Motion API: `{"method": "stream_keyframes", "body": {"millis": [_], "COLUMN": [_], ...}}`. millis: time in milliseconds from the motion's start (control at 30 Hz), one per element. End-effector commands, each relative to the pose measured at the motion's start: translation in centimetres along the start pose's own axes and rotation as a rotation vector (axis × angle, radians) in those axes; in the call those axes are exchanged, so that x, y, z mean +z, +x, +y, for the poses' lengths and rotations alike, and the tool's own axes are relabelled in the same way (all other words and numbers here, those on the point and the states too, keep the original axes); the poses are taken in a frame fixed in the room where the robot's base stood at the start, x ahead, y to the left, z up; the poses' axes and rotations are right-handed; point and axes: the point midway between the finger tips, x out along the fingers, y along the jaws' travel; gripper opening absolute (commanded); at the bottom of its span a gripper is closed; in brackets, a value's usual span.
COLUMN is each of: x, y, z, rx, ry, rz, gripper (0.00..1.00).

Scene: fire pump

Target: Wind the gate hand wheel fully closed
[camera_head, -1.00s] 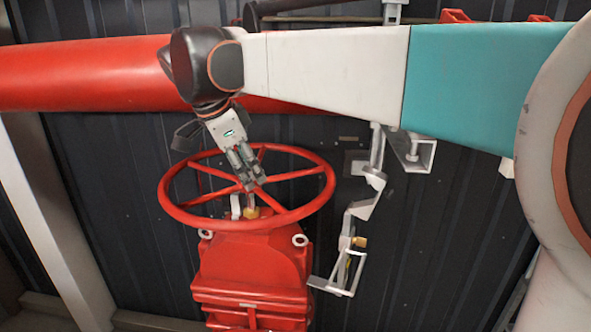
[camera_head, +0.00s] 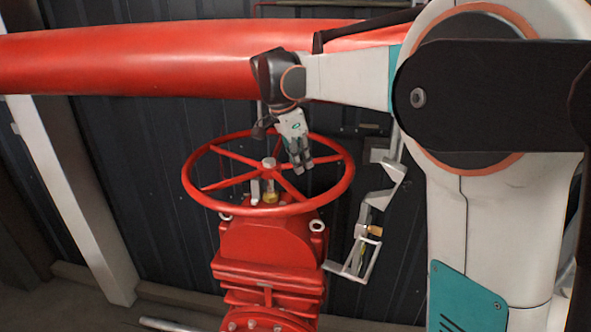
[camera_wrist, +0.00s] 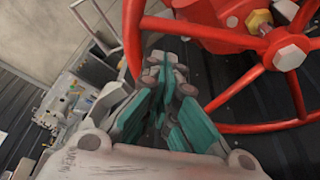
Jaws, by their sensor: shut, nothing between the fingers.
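The gate hand wheel (camera_head: 186,182) is a red spoked ring lying near level on top of the red valve body (camera_head: 268,245), with its stem and yellow nut (camera_head: 269,195) at the centre. My gripper (camera_head: 302,166) points down over the far right part of the wheel, right of the hub. In the wrist view my gripper (camera_wrist: 165,65) has its teal fingers together and empty, in front of the gap between rim and spokes. The wheel (camera_wrist: 222,128) and its hub bolt (camera_wrist: 289,53) fill the right side there. I cannot tell whether the fingers touch the wheel.
A thick red pipe (camera_head: 150,58) runs across behind and above the wheel. A grey bracket (camera_head: 380,200) hangs right of the valve. A pale post (camera_head: 75,190) stands at left. The dark wall is close behind. Floor shows at lower left.

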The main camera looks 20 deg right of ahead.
Motion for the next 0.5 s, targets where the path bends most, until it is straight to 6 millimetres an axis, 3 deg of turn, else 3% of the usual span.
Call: {"method": "stream_keyframes", "body": {"millis": [300,500], "x": [0.2,0.1], "y": [5.8,8.3], "z": [-0.1,-0.1], "rx": [-0.001,-0.002], "ry": [0.003,0.001], "rz": [0.001,0.001], "gripper": [0.0,0.0]}}
